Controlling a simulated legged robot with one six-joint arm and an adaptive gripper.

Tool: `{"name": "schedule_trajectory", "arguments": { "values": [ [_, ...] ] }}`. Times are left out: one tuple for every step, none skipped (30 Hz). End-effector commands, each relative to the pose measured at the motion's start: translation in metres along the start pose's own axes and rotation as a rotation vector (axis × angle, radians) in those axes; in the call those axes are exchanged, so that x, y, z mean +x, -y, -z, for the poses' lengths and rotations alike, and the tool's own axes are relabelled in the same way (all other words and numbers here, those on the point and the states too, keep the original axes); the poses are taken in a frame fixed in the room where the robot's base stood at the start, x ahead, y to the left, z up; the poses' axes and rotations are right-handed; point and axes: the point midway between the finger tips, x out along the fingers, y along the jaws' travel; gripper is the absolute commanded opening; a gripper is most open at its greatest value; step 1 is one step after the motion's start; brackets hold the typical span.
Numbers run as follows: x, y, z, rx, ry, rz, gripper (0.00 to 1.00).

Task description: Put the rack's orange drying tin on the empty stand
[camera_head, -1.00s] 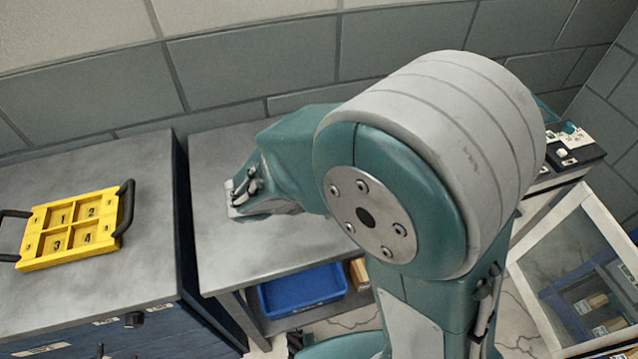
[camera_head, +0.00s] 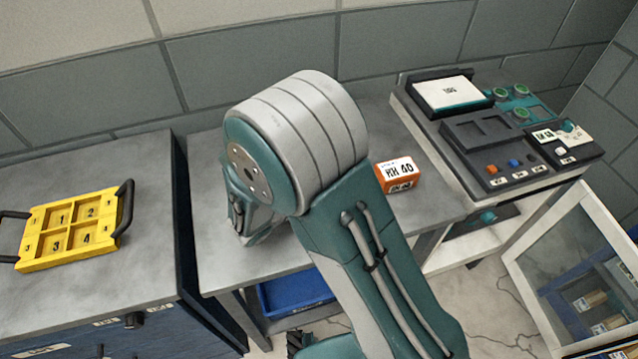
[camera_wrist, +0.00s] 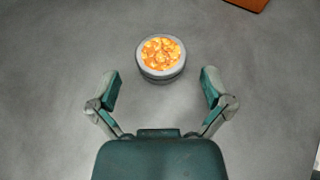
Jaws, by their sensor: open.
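A small round grey tin (camera_wrist: 161,74) with orange pieces inside stands upright on the grey tabletop in the wrist view. My gripper (camera_wrist: 160,86) is open and empty, one finger on the left and one on the right of the tin's near side. Clear gaps separate both fingers from the tin. In the head view my arm hides the gripper and the tin. A yellow rack (camera_head: 36,238) with black handles and numbered compartments lies on the left bench; its compartments look empty. I cannot make out which thing is the empty stand.
An orange-and-white box (camera_head: 397,174) marked 40 sits on the middle table (camera_head: 215,262), right of my arm. A control unit (camera_head: 508,137) with buttons stands at the right. A blue bin (camera_head: 298,294) is below the table. A glass-doored cabinet (camera_head: 560,250) is at front right.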

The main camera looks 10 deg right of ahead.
Motion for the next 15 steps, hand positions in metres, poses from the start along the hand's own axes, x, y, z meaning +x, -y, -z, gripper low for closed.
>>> {"name": "schedule_trajectory", "arguments": {
  "values": [
    [0.011,0.001,-0.001,0.001,-0.001,0.006,1.00],
    [0.015,0.000,-0.002,0.001,0.000,0.005,1.00],
    [0.021,0.001,-0.002,0.001,-0.001,0.006,1.00],
    [0.025,0.000,-0.002,0.000,0.000,0.005,1.00],
    [0.029,0.000,-0.002,0.000,-0.001,0.004,1.00],
    [0.033,0.001,-0.002,0.000,-0.001,0.004,1.00],
    [0.034,0.001,-0.002,0.000,-0.001,0.003,1.00],
    [0.036,0.000,-0.002,0.000,-0.001,0.002,1.00],
    [0.036,0.000,-0.002,0.000,-0.002,0.001,1.00],
    [0.037,0.000,-0.002,0.000,-0.002,0.000,1.00],
    [0.036,0.000,-0.002,0.000,-0.001,0.000,1.00],
    [0.036,0.000,-0.002,0.000,-0.001,0.000,1.00],
    [0.036,0.000,-0.002,0.000,-0.001,0.000,1.00],
    [0.036,0.000,-0.002,0.000,-0.001,0.000,1.00],
    [0.036,0.000,-0.002,0.000,-0.001,0.000,0.95]
  ]
}}
